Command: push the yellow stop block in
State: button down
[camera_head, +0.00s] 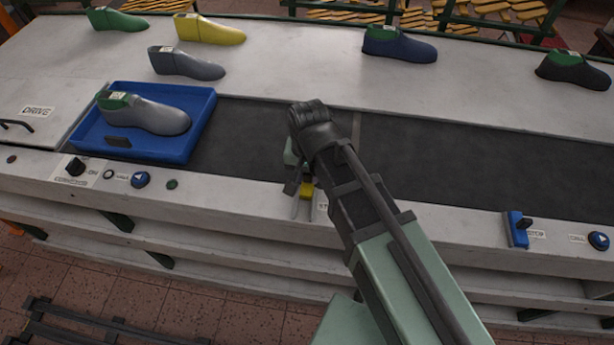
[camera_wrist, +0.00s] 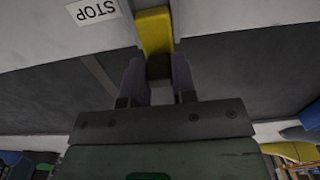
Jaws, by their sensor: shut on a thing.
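The yellow stop block (camera_head: 307,190) sits at the front edge of the dark conveyor belt, partly hidden by my arm in the head view. In the wrist view the yellow block (camera_wrist: 155,30) reaches from the pale front rail toward the belt, beside a label reading STOP (camera_wrist: 95,10). My gripper (camera_wrist: 158,75) is shut on the block, with one finger on each side of its end. In the head view my gripper (camera_head: 302,198) is at the front rail, pointing down.
A blue tray (camera_head: 205,118) with a grey and green shoe last (camera_head: 155,117) stands on the belt at the left. Several lasts lie on the pale shelf behind. A blue stop piece (camera_head: 516,230) and a blue button (camera_head: 598,241) are on the front rail at the right. The belt (camera_head: 450,180) right of my arm is clear.

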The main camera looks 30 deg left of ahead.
jog(key=c, duration=0.9)
grip_release()
jog(key=shift+w, duration=0.25)
jog(key=shift+r, duration=0.1)
notch_tip(320, 180, up, 11)
jog(key=p, duration=1)
jog(key=shift+f+p, duration=0.2)
jog(key=shift+p, duration=0.2)
jog(key=w+d+m, duration=0.1)
jog(key=w+d, duration=0.1)
jog(key=d, duration=1.1)
jog(key=w+d+f+m+b, duration=0.1)
jog(key=w+d, duration=0.2)
jog(key=d, duration=1)
jog(key=w+d+m, duration=0.1)
jog(key=w+d, duration=0.1)
jog(key=d, duration=1.1)
jog(key=shift+w+f+m+b, duration=0.3)
jog(key=shift+w+m, duration=0.1)
